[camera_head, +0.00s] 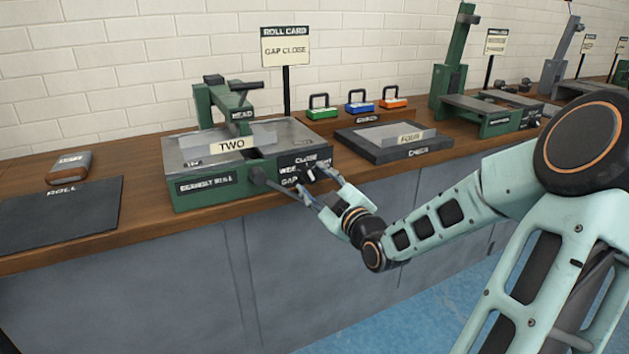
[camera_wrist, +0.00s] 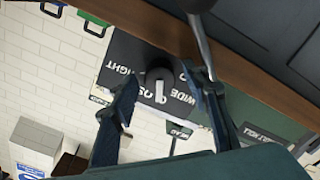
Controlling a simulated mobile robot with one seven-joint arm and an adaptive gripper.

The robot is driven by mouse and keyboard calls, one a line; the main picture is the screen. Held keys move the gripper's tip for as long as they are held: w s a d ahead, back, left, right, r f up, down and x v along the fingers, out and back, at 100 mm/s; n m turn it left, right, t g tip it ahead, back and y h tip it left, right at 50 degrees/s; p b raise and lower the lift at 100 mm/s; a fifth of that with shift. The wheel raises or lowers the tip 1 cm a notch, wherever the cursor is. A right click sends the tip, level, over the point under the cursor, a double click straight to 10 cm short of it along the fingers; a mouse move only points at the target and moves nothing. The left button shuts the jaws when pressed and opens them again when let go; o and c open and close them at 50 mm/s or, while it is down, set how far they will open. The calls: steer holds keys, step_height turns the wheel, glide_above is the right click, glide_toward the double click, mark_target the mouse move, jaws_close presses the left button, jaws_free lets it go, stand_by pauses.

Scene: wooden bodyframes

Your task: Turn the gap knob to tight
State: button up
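The gap knob (camera_wrist: 158,84) is a round black knob with a white pointer mark. It sits on a dark panel (camera_wrist: 124,50) lettered TIGHT, WIDE and a third word partly covered. The picture is turned, and I cannot tell for sure which label the mark points to. My gripper (camera_wrist: 162,92) is open, with one finger on each side of the knob in the wrist view; contact cannot be told. In the head view my gripper (camera_head: 311,179) is at the front right of the green and grey mill (camera_head: 205,188), and its fingers partly cover the panel.
A roll card (camera_head: 286,50) reads GAP CLOSE. A dark tray (camera_head: 375,152) and several coloured weights stand to the right. A dark mat (camera_head: 60,218) lies left.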

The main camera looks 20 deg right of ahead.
steer(key=c, duration=1)
steer(key=shift+r+p, duration=0.1)
steer(key=shift+p, duration=0.2)
steer(key=m+p, duration=0.2)
steer(key=m, duration=0.1)
steer(key=shift+r, duration=0.15)
steer(key=m+p, duration=0.3)
steer(key=m, duration=0.1)
steer(key=shift+m+p, duration=0.3)
steer(key=shift+p, duration=0.1)
steer(key=m+p, duration=0.3)
steer(key=m, duration=0.1)
steer(key=shift+m, duration=0.3)
steer(key=shift+w+m+p, duration=0.1)
steer(key=shift+m+p, duration=1.1)
steer(key=shift+m, duration=1)
